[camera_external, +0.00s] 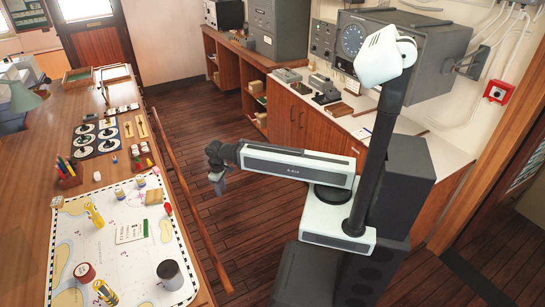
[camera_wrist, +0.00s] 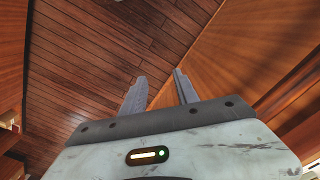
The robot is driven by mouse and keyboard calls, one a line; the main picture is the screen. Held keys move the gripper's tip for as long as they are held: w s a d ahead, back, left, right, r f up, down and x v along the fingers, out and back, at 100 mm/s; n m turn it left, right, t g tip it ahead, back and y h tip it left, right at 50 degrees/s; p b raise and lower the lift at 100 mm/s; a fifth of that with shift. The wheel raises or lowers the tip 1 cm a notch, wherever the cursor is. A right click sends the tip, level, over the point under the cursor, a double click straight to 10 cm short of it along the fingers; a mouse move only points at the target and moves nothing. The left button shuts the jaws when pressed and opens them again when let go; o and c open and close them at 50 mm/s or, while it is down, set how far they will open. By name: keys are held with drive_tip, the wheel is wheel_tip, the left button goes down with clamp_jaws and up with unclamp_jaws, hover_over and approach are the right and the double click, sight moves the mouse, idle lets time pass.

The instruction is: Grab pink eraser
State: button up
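My gripper (camera_external: 217,186) hangs over the open wooden floor, to the right of the chart table and clear of it. In the wrist view its two fingers (camera_wrist: 159,74) stand apart with nothing between them; only floor and wood panels show beyond. I cannot pick out the pink eraser for certain in either view. Several small items lie on the chart (camera_external: 120,262) in the external view, too small to tell apart fully.
The long wooden table (camera_external: 90,180) at left holds yellow bottles, a dark mug (camera_external: 170,274), a red-topped tin (camera_external: 85,273) and a pen holder (camera_external: 68,174). A wooden rail (camera_external: 187,190) runs along its near side. Cabinets (camera_external: 300,120) line the wall.

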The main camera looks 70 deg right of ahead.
drive_tip(key=shift+o, duration=0.3)
drive_tip(key=shift+o, duration=1.1)
